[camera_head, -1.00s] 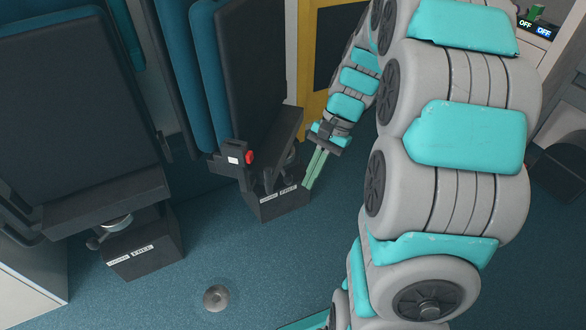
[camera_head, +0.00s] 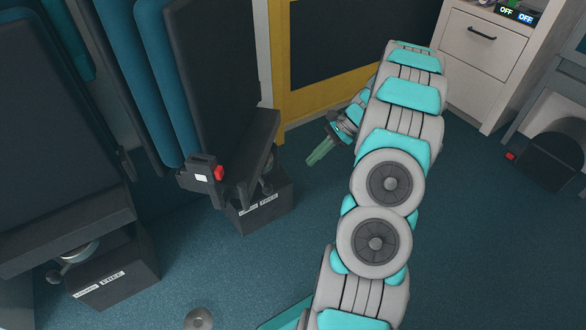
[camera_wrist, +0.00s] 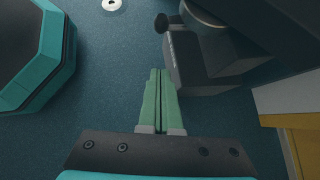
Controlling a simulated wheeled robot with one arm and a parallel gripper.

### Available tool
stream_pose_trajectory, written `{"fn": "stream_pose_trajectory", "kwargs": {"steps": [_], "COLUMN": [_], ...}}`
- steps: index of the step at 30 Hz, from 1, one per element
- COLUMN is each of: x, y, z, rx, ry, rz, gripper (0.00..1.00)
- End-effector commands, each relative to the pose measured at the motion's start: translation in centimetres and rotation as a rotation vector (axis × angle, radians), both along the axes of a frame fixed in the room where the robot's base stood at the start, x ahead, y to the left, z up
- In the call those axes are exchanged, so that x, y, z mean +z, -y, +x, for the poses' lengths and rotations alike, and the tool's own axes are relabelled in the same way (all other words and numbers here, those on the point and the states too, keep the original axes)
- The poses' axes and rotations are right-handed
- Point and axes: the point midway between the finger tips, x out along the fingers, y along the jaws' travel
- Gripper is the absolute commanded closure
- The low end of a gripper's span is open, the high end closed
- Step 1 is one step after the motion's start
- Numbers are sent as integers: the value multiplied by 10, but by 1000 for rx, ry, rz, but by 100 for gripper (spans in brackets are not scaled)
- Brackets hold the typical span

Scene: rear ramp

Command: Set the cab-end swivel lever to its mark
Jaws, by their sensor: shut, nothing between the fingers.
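Two dark seats stand on box pedestals, each with a swivel lever; I cannot tell for certain which is the cab end. The far pedestal (camera_head: 262,211) has a white label reading FREE and a dark lever knob (camera_head: 267,187) above it. The near pedestal (camera_head: 118,272) has a similar label and a lever (camera_head: 54,276) at its left. My gripper (camera_head: 313,159) is shut and empty, right of the far pedestal and apart from it. In the wrist view its green fingers (camera_wrist: 160,74) are together, with a knob (camera_wrist: 162,22) beyond them and a pedestal (camera_wrist: 197,62) to the right.
A buckle block with a red button (camera_head: 219,173) sits at the far seat's side. A yellow-framed panel (camera_head: 290,100) and a white drawer cabinet (camera_head: 482,60) stand behind. A round floor fitting (camera_head: 198,319) lies in front. Blue floor is clear between pedestals and arm.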

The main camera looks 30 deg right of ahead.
Motion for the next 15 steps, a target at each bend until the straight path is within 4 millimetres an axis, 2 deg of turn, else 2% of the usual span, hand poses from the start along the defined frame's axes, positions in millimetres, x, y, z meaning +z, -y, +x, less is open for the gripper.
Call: {"fn": "stream_pose_trajectory", "kwargs": {"steps": [15], "x": [-67], "y": [-67], "z": [11], "rx": [6], "ry": [-4], "rz": [2], "gripper": [100]}}
